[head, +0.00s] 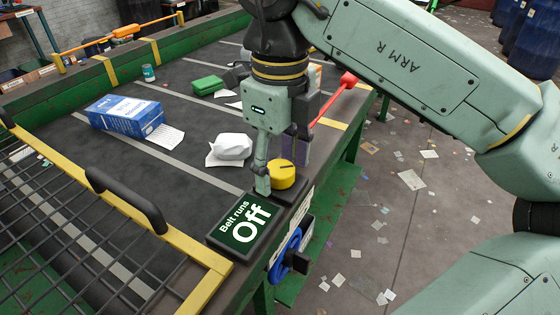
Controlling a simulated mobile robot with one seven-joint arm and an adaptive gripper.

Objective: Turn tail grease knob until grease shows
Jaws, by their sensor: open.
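A round yellow knob (283,175) with a dark mark on top sits on a dark base at the belt's near edge. A blue handwheel (287,254) with a black grip is on the side of the belt frame below it. I cannot tell from any readable label which is the tail grease knob. My gripper (276,172) points down at the yellow knob and is open. One finger stands at the knob's left, the other at its far side; contact is unclear. No grease is visible.
A green sign (243,223) reading "Belt runs Off" stands left of the yellow knob. A blue-and-white box (125,116), a white crumpled item (231,146) and a green item (208,85) lie on the belt. A yellow-framed mesh guard (118,205) is at the left. Paper scraps litter the floor at right.

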